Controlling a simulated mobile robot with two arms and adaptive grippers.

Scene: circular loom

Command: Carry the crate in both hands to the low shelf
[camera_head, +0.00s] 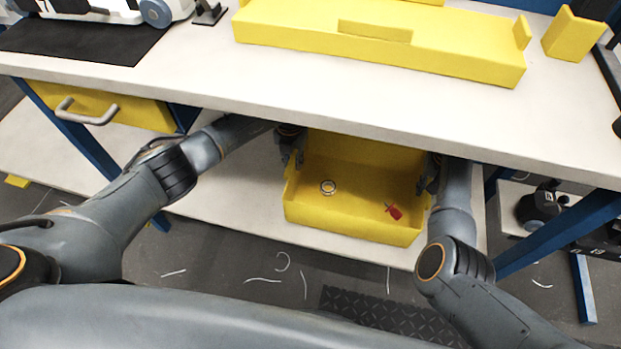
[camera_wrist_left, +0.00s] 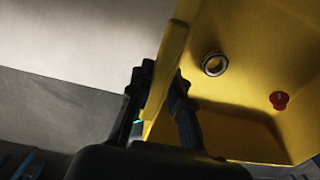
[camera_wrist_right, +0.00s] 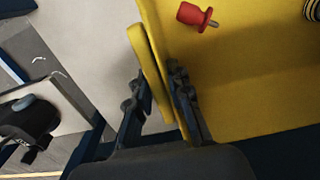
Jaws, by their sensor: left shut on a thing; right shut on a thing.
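The yellow crate (camera_head: 352,222) is under the workbench, at the low shelf (camera_head: 230,212); I cannot tell whether it rests on the shelf or hangs just above it. A metal ring (camera_head: 328,187) and a small red part (camera_head: 393,211) lie inside the crate. My left gripper (camera_head: 291,158) is shut on the crate's left wall, which shows between its fingers in the left wrist view (camera_wrist_left: 160,95). My right gripper (camera_head: 428,185) is shut on the right wall, seen between its fingers in the right wrist view (camera_wrist_right: 158,85). The crate's back is partly hidden by the bench top.
Blue bench legs (camera_head: 555,232) stand at the sides, and a yellow drawer (camera_head: 110,105) hangs at left. A yellow tray (camera_head: 380,50) lies on the bench. White scraps of thread lie on the floor in front.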

